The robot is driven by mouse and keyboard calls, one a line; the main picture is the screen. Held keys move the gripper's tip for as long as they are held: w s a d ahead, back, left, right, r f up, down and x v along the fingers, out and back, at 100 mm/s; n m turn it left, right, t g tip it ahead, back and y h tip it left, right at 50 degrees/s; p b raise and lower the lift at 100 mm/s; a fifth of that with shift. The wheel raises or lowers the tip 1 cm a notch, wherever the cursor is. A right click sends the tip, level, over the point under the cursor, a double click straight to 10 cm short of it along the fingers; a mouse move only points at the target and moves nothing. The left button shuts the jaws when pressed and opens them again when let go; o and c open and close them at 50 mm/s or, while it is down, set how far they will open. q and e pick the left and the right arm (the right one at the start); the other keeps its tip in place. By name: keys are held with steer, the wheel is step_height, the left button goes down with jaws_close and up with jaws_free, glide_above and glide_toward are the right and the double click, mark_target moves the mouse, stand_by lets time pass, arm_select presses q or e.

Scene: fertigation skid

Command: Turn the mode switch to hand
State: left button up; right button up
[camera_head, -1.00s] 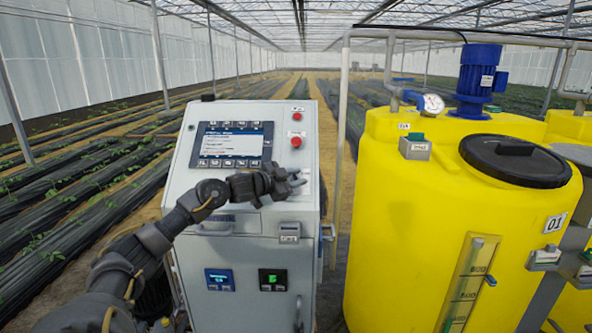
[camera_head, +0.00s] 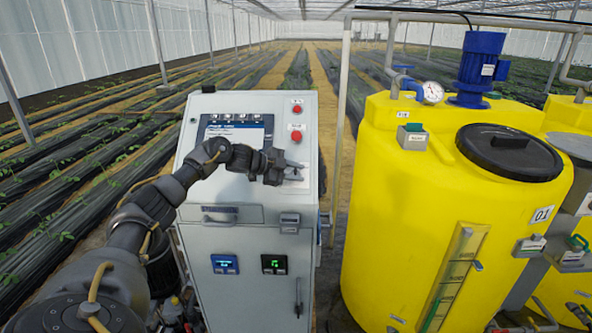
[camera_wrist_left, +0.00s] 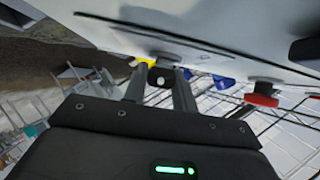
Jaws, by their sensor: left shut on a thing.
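The grey control cabinet (camera_head: 238,233) stands in front of me. My left gripper (camera_head: 292,168) reaches across its sloped panel from the left, below the red buttons. In the left wrist view, the two fingers (camera_wrist_left: 160,84) point at the panel and are shut on a small dark knob with a pale dot, the mode switch (camera_wrist_left: 160,76). In the head view the gripper hides the switch. Its markings cannot be read, so I cannot tell which position it is in. My right gripper is not in view.
A red button (camera_head: 296,136) sits just above the gripper, with another red button (camera_head: 297,108) higher up. A screen (camera_head: 235,132) is behind my forearm. A yellow tank (camera_head: 405,215) stands to the right, beyond a narrow gap. Crop rows lie behind.

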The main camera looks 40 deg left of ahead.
arm_select(q)
steer(key=o, duration=1)
steer(key=shift+s+a+r+b, duration=0.1)
steer(key=shift+s+a+b, duration=0.2)
steer(key=shift+s+b, duration=0.15)
steer(key=b+v, duration=0.4)
steer(key=v, duration=0.5)
steer(key=shift+s+r, duration=0.25)
steer(key=shift+s, duration=0.05)
